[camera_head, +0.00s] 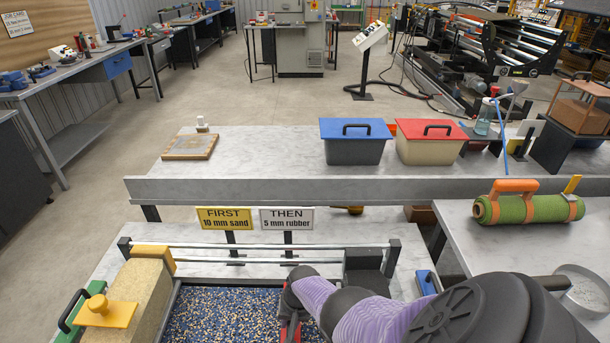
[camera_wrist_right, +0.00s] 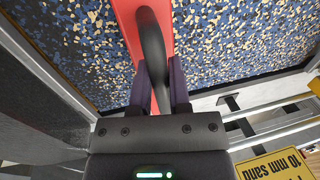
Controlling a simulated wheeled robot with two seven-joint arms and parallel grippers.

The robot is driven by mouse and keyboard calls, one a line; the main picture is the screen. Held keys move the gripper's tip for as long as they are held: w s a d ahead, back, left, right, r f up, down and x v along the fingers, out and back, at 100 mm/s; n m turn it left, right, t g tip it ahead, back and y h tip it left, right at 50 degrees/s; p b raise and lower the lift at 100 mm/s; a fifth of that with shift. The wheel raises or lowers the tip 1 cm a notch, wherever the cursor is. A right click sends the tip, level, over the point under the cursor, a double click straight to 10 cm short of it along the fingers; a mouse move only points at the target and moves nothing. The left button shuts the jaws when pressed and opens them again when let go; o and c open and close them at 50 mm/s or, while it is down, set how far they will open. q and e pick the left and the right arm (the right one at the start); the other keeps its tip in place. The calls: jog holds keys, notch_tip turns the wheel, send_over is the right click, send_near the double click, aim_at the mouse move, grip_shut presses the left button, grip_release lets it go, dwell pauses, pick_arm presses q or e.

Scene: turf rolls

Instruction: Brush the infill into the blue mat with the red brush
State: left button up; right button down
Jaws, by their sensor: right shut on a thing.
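The blue mat (camera_head: 215,315), speckled with beige granules, lies in a metal-edged frame at the bottom of the head view. It also fills the top of the right wrist view (camera_wrist_right: 240,40). My right gripper (camera_wrist_right: 160,75) is shut on the black handle of the red brush (camera_wrist_right: 127,20), which is over the mat. In the head view my right arm hides most of the brush; only a red sliver (camera_head: 291,331) shows beside the gripper (camera_head: 292,305). Whether the brush touches the mat cannot be told. My left gripper is not in view.
Signs "FIRST 10 mm sand" (camera_head: 225,219) and "THEN 5 mm rubber" (camera_head: 287,219) stand behind the frame, near metal rails (camera_head: 260,246). A tan block (camera_head: 140,290) with a yellow handle is left of the mat. A green turf roll (camera_head: 530,209) lies at right. Lidded bins (camera_head: 356,150) stand further back.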

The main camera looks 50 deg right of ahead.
jog(key=shift+w+a, duration=0.15)
jog(key=shift+a, duration=0.05)
jog(key=shift+s+d, duration=0.25)
jog(key=shift+s, duration=0.05)
jog(key=s+d, duration=0.1)
jog(key=s+d+p, duration=0.1)
jog(key=s+d, duration=0.1)
jog(key=shift+s+d, duration=0.1)
jog(key=shift+s, duration=0.2)
jog(key=shift+s+d, duration=0.25)
jog(key=shift+s, duration=0.1)
